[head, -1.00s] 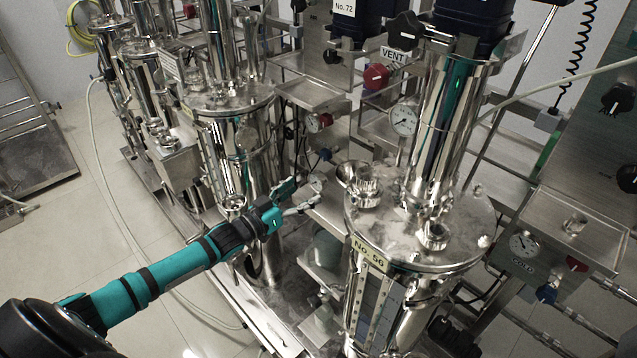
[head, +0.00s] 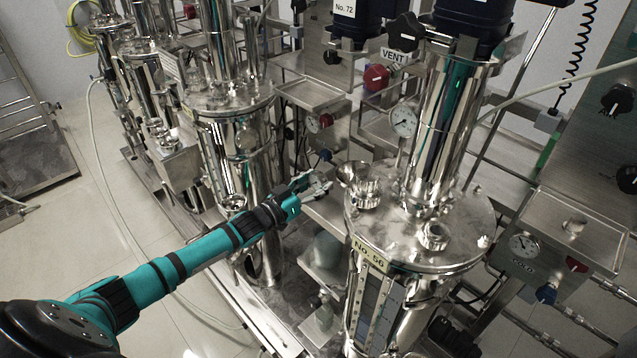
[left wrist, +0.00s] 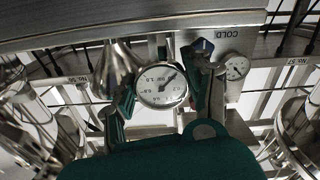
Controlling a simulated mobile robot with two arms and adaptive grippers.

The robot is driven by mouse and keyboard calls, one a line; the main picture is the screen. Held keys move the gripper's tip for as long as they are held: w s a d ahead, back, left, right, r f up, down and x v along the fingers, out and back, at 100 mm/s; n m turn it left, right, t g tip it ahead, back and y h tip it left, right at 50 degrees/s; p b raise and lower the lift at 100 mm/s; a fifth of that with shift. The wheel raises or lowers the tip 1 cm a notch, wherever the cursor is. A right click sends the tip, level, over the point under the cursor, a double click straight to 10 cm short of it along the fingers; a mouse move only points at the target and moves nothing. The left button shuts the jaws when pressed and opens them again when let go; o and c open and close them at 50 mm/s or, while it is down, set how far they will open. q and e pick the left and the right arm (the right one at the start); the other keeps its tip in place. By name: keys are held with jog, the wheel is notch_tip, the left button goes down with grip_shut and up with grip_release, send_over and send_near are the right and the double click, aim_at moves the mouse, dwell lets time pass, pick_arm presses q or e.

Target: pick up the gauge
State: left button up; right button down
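A round white-faced gauge (left wrist: 162,86) with a dark needle shows in the middle of the left wrist view, tilted. My left gripper (left wrist: 163,92) has one finger on each side of it, with small gaps visible between the fingers and the gauge rim. Whether the gauge is fully between the fingertips or just beyond them I cannot tell. In the head view my left gripper (head: 312,187) is between two steel vessels, just left of the nearer one, and hides most of the gauge there. My right gripper is in neither view.
The nearer steel vessel (head: 455,235), labelled No. 56, stands right of the gripper; another vessel (head: 240,150) stands behind it at left. Other gauges are mounted at the VENT sign (head: 403,120) and on the COLD panel (head: 525,244).

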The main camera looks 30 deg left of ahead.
aim_at(316, 175)
pick_arm(q)
jog(key=c, duration=0.6)
jog(key=shift+r, duration=0.1)
jog(key=shift+c, duration=0.2)
jog(key=shift+r, duration=0.5)
notch_tip(316, 175, up, 3)
jog(key=shift+f, duration=0.15)
jog(key=s+d+r+p, duration=0.1)
jog(key=s+d, duration=0.7)
jog(key=s, duration=0.5)
jog(key=shift+s, duration=0.4)
